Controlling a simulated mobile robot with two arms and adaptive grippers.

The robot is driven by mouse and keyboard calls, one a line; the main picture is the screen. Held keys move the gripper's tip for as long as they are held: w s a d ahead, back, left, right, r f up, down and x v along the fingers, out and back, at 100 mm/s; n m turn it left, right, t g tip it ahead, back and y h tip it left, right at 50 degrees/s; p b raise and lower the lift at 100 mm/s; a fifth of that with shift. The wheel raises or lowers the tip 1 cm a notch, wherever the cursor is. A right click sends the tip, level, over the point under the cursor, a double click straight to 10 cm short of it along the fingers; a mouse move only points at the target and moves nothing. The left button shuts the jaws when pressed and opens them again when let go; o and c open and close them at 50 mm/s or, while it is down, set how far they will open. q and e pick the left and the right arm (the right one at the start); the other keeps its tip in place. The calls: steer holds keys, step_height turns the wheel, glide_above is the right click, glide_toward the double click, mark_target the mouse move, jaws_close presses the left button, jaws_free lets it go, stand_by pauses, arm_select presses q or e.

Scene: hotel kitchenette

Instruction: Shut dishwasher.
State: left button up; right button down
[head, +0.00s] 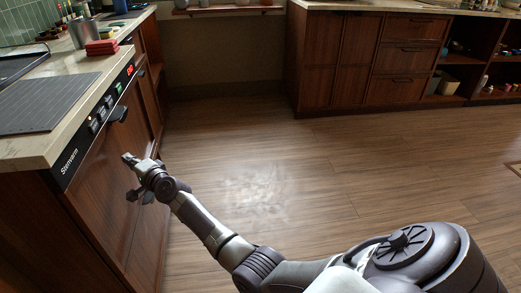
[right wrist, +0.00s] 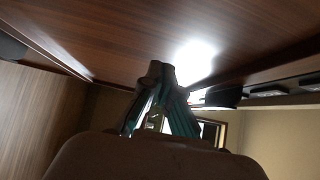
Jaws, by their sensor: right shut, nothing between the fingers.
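The dishwasher stands under the counter at the left of the head view. Its black control panel (head: 98,122), with a red display and a dark handle (head: 118,113), sits just below the worktop edge. Its brown wooden door (head: 105,205) looks upright and about flush with the neighbouring cabinet front. My right gripper (head: 129,160) is shut and empty, its tip close to the door front below the handle. In the right wrist view, the shut fingers (right wrist: 162,70) point at a wooden panel; whether they touch it, I cannot tell. My left gripper is out of view.
A dark ribbed mat (head: 45,102) and red folded cloths (head: 101,47) lie on the worktop (head: 85,72). Wooden drawers (head: 408,58) and open shelves (head: 470,75) line the back right. The wooden floor (head: 330,165) between is clear.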

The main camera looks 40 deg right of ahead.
steer(key=shift+w+a, duration=0.35)
steer(key=shift+a, duration=0.1)
steer(key=shift+a+r, duration=0.1)
steer(key=shift+r, duration=0.05)
